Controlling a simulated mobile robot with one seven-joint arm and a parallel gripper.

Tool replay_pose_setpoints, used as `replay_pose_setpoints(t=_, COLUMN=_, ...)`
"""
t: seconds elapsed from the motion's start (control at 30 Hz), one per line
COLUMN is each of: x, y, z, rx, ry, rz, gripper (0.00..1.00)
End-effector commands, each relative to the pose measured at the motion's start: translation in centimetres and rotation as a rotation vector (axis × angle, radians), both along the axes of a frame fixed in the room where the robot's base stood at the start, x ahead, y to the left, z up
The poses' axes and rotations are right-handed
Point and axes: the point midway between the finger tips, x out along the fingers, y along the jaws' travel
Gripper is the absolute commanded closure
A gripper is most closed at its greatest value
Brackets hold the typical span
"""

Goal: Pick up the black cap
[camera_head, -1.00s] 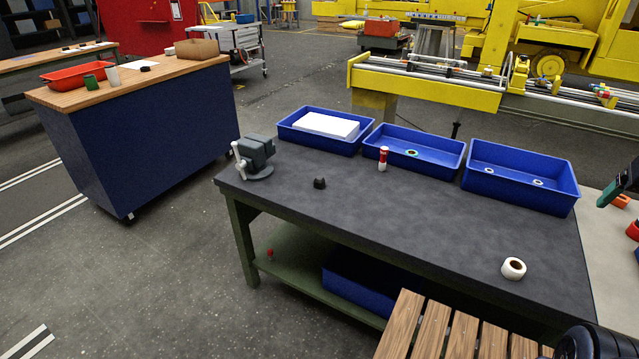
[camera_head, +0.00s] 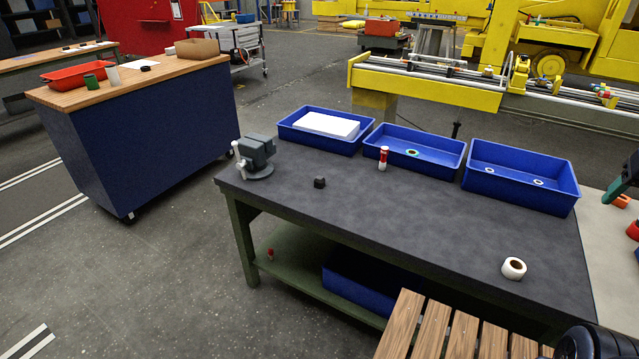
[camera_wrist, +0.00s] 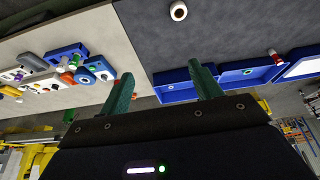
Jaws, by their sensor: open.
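The black cap (camera_head: 319,183) is a small dark piece on the dark grey tabletop (camera_head: 420,220), to the right of the vise, in the head view. I do not make it out in the wrist view. My gripper (camera_wrist: 162,82) shows two green fingers spread apart with nothing between them. In the head view only a green finger and a dark part of my gripper (camera_head: 614,190) show at the right edge, far to the right of the cap.
A grey vise (camera_head: 258,157) stands at the table's left end. Three blue trays (camera_head: 412,165) line the back edge. A red and white bottle (camera_head: 383,160) stands before the middle tray. A white roll (camera_head: 513,269) sits at the front right. The tabletop around the cap is clear.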

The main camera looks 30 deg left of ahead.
Motion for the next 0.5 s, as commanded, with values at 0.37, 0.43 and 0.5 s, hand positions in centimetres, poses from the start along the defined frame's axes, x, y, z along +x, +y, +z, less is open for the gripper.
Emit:
replay_pose_setpoints(t=0.37, x=8.9, y=4.9, z=4.3, rx=-0.045, ry=0.054, rz=0.208, gripper=0.36)
replay_pose_setpoints(t=0.43, x=10.7, y=6.2, z=5.0, rx=-0.055, ry=0.064, rz=0.249, gripper=0.36)
replay_pose_setpoints(t=0.5, x=12.5, y=7.7, z=5.4, rx=-0.064, ry=0.073, rz=0.292, gripper=0.36)
